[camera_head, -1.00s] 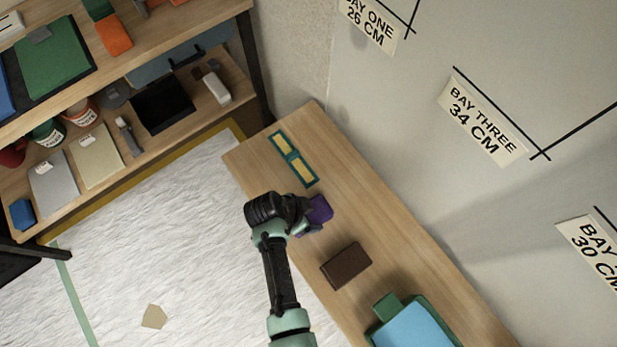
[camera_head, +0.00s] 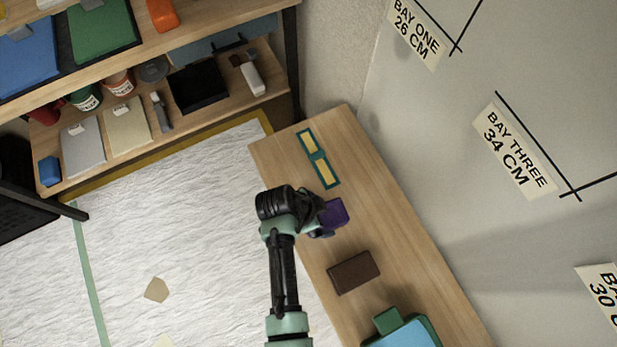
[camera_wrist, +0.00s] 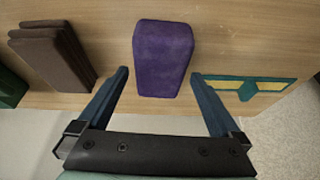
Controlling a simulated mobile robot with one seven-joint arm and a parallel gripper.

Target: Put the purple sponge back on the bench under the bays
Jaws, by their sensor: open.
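The purple sponge (camera_head: 335,212) rests on the wooden bench (camera_head: 372,205), between a teal-framed yellow piece and a brown block. In the wrist view the purple sponge (camera_wrist: 163,50) stands centred ahead of my gripper, its near end between the two finger tips. My gripper (camera_wrist: 160,76) is open, with a gap on each side of the sponge. In the head view my gripper (camera_head: 322,218) is at the bench's left edge, beside the sponge, and its fingers are partly hidden by my wrist.
The brown block (camera_head: 354,272) and a green-and-blue tray (camera_head: 405,335) lie nearer on the bench. The teal-framed piece (camera_head: 319,158) lies farther back. Bay labels (camera_head: 515,150) mark the wall at right. A loaded shelf (camera_head: 225,105) stands at back left.

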